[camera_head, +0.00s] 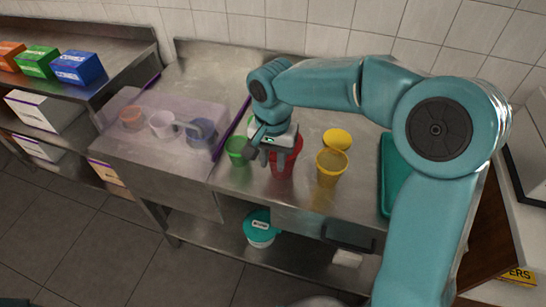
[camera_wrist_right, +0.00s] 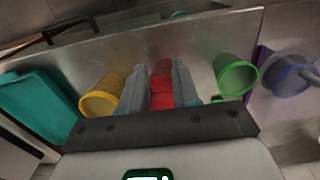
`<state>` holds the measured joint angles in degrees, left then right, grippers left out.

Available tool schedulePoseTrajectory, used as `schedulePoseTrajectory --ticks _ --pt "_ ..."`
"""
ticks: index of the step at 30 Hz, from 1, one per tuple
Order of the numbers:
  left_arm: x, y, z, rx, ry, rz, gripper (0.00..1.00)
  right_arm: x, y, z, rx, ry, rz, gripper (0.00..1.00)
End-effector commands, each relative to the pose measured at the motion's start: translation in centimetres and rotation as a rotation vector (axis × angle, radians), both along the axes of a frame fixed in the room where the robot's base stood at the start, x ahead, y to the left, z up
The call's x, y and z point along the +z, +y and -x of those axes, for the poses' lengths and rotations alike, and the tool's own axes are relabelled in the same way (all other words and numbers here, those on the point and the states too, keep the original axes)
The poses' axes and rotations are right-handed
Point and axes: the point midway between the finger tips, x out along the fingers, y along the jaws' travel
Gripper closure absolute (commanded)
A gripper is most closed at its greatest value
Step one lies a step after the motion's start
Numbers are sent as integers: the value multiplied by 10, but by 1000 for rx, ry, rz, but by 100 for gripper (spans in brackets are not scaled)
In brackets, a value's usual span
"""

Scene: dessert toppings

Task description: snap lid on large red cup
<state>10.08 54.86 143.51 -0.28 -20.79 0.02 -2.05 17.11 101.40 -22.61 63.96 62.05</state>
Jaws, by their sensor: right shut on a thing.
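The large red cup (camera_head: 285,163) stands upright on the steel counter. My right gripper (camera_head: 270,150) is over its upper left part, and its dark fingers hide some of the rim. In the right wrist view, the gripper's fingers (camera_wrist_right: 161,88) are closed on either side of a red thing (camera_wrist_right: 160,99) at the cup's top. I cannot tell whether this is the lid or the cup's rim; no separate red lid shows. My left gripper is not in view.
A green cup (camera_head: 237,150) stands close on the left. A yellow cup (camera_head: 331,168) stands on the right, with a yellow round thing (camera_head: 338,138) behind it. A teal tray (camera_head: 391,180) lies further right. A clear purple-edged guard (camera_head: 228,140) covers small containers on the left.

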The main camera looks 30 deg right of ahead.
Motion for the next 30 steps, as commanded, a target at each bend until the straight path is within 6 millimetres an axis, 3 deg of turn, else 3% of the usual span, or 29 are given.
schedulePoseTrajectory --ticks 21,22,24,30 --pt "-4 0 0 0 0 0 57 -5 0 0 0 0 0 98" --pt "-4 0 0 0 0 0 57 -5 0 0 0 0 0 60" --pt "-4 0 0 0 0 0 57 -5 0 0 0 0 0 40" --pt "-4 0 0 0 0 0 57 -5 0 0 0 0 0 40"
